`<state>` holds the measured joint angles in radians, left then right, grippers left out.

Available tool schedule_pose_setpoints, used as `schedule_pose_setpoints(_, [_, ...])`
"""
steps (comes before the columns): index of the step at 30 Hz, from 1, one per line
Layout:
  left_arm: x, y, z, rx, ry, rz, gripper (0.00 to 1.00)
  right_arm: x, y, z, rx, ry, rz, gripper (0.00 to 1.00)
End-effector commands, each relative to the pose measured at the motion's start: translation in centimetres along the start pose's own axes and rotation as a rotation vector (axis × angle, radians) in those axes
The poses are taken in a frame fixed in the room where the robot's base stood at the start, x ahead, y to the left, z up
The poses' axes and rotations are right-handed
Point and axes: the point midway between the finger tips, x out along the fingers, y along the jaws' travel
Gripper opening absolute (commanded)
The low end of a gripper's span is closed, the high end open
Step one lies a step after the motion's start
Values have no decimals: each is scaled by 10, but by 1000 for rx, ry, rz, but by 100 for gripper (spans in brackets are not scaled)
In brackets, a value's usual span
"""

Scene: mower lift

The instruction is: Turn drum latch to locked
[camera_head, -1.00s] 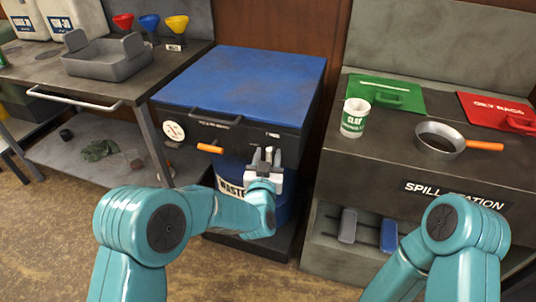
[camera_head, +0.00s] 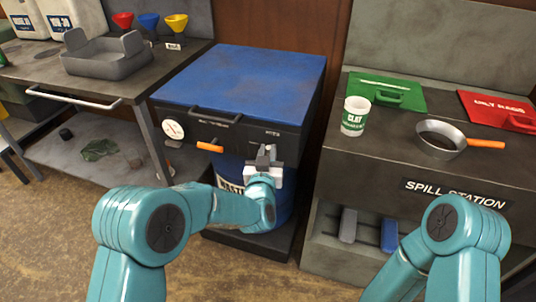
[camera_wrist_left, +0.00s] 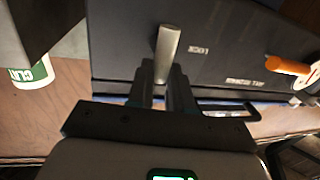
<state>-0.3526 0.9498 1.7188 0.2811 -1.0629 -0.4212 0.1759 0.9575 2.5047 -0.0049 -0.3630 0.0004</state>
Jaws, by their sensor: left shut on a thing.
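The drum latch is a short grey lever (camera_wrist_left: 168,48) on the dark front of the blue-topped drum cabinet (camera_head: 240,82). My left gripper (camera_head: 265,157) is at the right part of that front, just under the lid. The left wrist view shows its fingers (camera_wrist_left: 163,88) closed around the lower end of the lever, which stands out between them. In the head view the gripper hides most of the latch. A small pale label sits beside the lever; I cannot read it surely. My right gripper is out of view; only my right arm shows.
An orange handle (camera_head: 209,147) and a round gauge (camera_head: 173,130) are left of the latch. A blue drum (camera_head: 285,203) stands below. The spill station (camera_head: 400,165) with a white cup (camera_head: 355,116) and a pan (camera_head: 440,139) is at right, a workbench (camera_head: 75,80) at left.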

Motion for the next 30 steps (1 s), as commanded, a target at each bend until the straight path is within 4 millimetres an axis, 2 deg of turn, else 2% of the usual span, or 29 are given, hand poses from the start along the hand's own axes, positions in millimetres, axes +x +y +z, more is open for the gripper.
schedule_pose_setpoints(8, [1,-5,4,-189,-34,0,0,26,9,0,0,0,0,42])
schedule_pose_setpoints(30, [4,-19,11,-880,-171,0,0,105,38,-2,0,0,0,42])
